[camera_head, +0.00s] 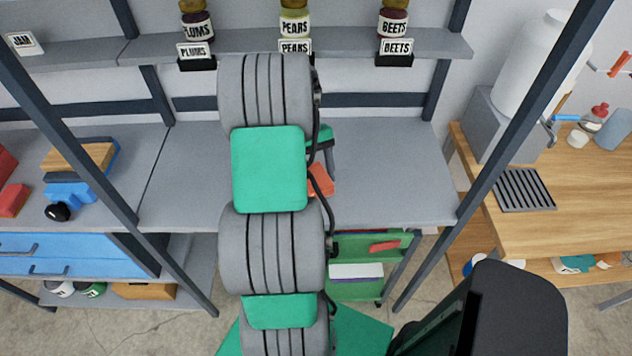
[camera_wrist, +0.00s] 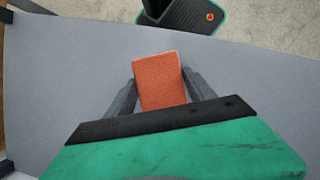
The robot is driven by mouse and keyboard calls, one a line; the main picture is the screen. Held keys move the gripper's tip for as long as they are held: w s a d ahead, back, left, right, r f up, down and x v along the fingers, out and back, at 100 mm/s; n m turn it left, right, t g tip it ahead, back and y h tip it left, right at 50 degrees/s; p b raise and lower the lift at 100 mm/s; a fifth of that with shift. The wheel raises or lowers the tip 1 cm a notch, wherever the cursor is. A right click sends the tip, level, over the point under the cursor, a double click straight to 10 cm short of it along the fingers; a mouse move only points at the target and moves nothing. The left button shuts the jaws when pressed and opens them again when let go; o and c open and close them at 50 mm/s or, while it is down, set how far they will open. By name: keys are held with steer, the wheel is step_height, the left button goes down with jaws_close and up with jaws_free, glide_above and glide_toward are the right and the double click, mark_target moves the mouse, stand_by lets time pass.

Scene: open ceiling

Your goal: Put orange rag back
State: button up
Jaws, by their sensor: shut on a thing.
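The orange rag (camera_wrist: 160,80) is a small textured block-like piece between the two fingers of my gripper (camera_wrist: 161,92) in the wrist view. My gripper is shut on it, over the grey worktop. In the head view part of the orange rag (camera_head: 321,180) shows just right of my arm, above the grey worktop (camera_head: 390,180). My arm hides most of the gripper there. I cannot tell whether the rag touches the worktop.
Jars of plums (camera_head: 196,25), pears (camera_head: 295,22) and beets (camera_head: 394,22) stand on the upper shelf. A green cart (camera_head: 345,248) stands below the worktop. Dark posts cross at left and right. A wooden table (camera_head: 500,235) is at right. The worktop right of my arm is clear.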

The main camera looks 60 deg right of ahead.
mark_target(316, 184)
steer(key=shift+f, duration=1.75)
steer(key=o, duration=1.3)
steer(key=shift+r, duration=0.1)
steer(key=p+v, duration=0.3)
steer(key=v, duration=0.9)
steer(key=shift+r, duration=0.2)
steer(key=w+a+r+n+t+h, duration=0.1)
steer(key=w+a+r+n+h, duration=0.1)
steer(key=w+a+r, duration=0.35)
steer(key=w+a+r+n+t+h, duration=0.1)
steer(key=w+a+r+n+h, duration=0.15)
steer(key=w+a, duration=0.55)
steer(key=a+n+t, duration=0.1)
steer(key=a+t, duration=0.1)
steer(key=a, duration=0.7)
steer(key=a+r+n+t+y, duration=0.1)
steer(key=a+t, duration=0.1)
steer(key=a, duration=0.7)
steer(key=a+r+n+t, duration=0.1)
steer(key=a+t, duration=0.1)
steer(key=a, duration=0.7)
steer(key=shift+s+n+y, duration=0.1)
steer(key=shift+n+y, duration=0.25)
